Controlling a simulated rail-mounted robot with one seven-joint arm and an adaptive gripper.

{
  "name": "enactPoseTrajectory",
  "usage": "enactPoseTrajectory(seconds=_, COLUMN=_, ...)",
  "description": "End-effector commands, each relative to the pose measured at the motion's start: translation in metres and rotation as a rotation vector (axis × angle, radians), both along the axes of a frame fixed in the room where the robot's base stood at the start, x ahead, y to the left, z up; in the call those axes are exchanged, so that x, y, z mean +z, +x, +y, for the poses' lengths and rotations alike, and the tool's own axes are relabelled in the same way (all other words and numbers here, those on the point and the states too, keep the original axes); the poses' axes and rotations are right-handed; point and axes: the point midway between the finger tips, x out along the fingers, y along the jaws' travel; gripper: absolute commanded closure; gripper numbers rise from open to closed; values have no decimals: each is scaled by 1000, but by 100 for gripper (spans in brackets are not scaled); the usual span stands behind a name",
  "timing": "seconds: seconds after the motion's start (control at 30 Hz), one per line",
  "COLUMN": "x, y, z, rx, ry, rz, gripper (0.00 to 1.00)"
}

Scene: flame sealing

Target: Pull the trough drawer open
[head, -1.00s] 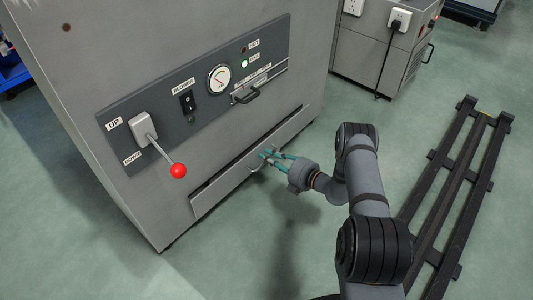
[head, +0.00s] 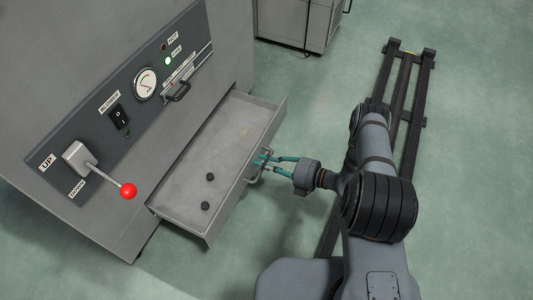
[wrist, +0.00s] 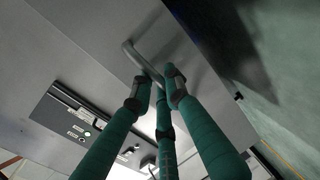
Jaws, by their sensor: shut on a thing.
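The trough drawer (head: 228,150) is a grey tray pulled well out of the front of the grey machine (head: 120,150). Two small dark round objects (head: 208,190) lie on its floor. Its front carries a curved metal handle (wrist: 146,62). My gripper (head: 263,163), with teal fingers, is shut on that handle at the outer side of the drawer front. In the wrist view the fingers (wrist: 160,90) close around the handle bar. Part of the handle is hidden behind the fingers.
The machine's panel holds a lever with a red knob (head: 128,191), a black switch (head: 119,117), a gauge (head: 145,84) and a small dark handle (head: 177,92). A dark floor rail (head: 403,95) runs at the right.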

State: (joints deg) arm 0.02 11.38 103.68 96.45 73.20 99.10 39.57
Motion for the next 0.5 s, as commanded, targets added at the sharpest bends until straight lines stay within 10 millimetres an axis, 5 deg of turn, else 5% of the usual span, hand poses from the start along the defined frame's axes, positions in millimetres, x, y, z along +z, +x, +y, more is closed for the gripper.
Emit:
enactPoseTrajectory(seconds=0.47, x=-1, y=-5, z=0, rx=13, ry=-2, rz=0, gripper=100)
enactPoseTrajectory(seconds=0.5, x=-1, y=-5, z=1, rx=13, ry=-2, rz=0, gripper=84)
